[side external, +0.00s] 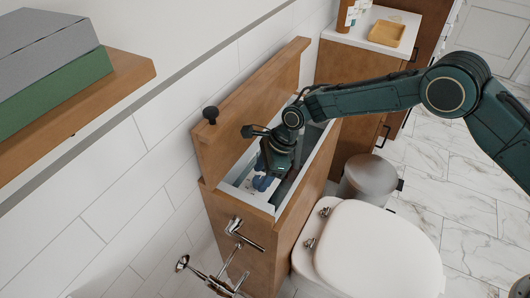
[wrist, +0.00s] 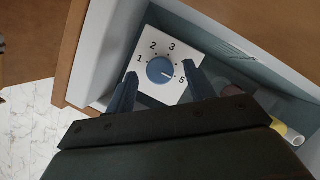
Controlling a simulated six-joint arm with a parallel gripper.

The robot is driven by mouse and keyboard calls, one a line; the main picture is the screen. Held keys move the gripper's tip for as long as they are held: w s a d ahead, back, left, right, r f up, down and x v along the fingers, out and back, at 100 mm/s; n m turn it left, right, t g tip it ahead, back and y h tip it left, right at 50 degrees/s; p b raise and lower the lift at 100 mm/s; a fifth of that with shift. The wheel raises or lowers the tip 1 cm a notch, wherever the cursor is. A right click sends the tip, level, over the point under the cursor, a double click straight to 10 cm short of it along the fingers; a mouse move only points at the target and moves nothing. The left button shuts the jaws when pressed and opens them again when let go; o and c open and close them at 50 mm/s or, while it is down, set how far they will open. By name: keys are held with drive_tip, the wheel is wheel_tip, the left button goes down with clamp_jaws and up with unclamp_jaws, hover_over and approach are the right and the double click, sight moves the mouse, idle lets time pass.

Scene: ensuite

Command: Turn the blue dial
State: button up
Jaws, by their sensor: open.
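The blue dial (wrist: 160,69) is a round knob on a white square plate (wrist: 151,47) with printed numbers, seen in the wrist view. Its pointer mark lies toward the lower right, near the 5. The plate sits inside the open cistern box (side external: 292,210) behind the toilet. My gripper (wrist: 158,92) reaches down into the box with its two blue fingers open, one on each side of the plate's lower part. The fingers appear apart from the dial. In the side external view my gripper (side external: 264,182) hides the dial.
The box's raised wooden lid (side external: 246,108) stands behind my gripper, and the box walls are close around it. A white toilet (side external: 375,250), a metal bin (side external: 370,178) and chrome fittings (side external: 236,240) stand nearby. A pale tube (wrist: 294,138) shows at the lower right.

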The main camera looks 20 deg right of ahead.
drive_tip(key=shift+a+f, duration=0.2)
drive_tip(key=shift+f, duration=0.35)
drive_tip(key=shift+c, duration=0.2)
drive_tip(key=c, duration=0.9)
drive_tip(key=shift+c, duration=0.2)
drive_tip(key=shift+n, duration=0.3)
drive_tip(key=n+g, duration=0.1)
drive_tip(key=n, duration=0.2)
drive_tip(key=shift+w+n+g, duration=0.15)
drive_tip(key=shift+n+g, duration=0.15)
drive_tip(key=shift+n, duration=0.6)
drive_tip(key=shift+a+n+g+h, duration=0.1)
drive_tip(key=shift+n+g+h, duration=0.2)
drive_tip(key=shift+n+g, duration=0.65)
